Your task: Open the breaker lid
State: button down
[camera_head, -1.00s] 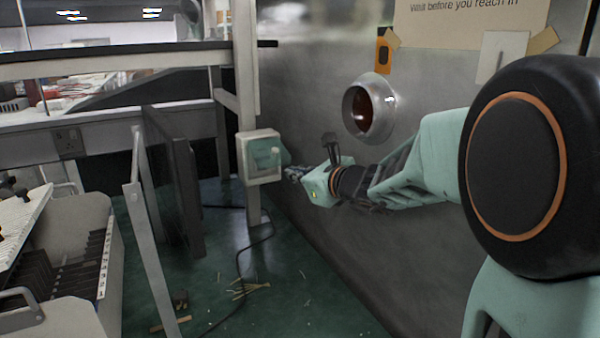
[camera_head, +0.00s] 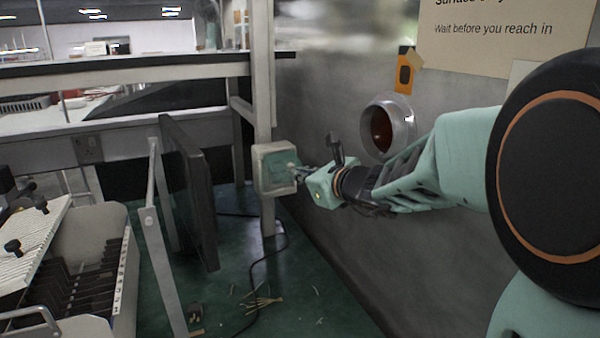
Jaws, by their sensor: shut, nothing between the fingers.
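The breaker box (camera_head: 262,172) is a small pale box with a greenish lid (camera_head: 281,167), fixed to a grey metal post. In the head view it sits left of the picture's middle. My gripper (camera_head: 294,171) is at the right side of the box front, its fingers shut with nothing between them. The fingertips overlap the right part of the lid in the picture; whether they touch it I cannot tell. The lid looks closed, though its edge near the fingers is small and partly hidden.
A grey metal wall with a round port (camera_head: 388,130) stands right of the box. A dark panel (camera_head: 188,185) and a white rack cart (camera_head: 85,270) stand at the left. A black cable (camera_head: 268,258) and loose sticks (camera_head: 262,301) lie on the green floor.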

jog(key=r+g+p, duration=0.1)
jog(key=p, duration=0.4)
jog(key=r+g+h+p, duration=0.1)
jog(key=r+p, duration=0.1)
jog(key=p, duration=0.4)
jog(key=w+r+g+p, duration=0.1)
jog(key=r+p, duration=0.1)
jog(key=p, duration=0.3)
jog(key=shift+w+a+h+p, duration=0.1)
jog(key=shift+a+h+p, duration=0.15)
jog(key=shift+h+p, duration=0.1)
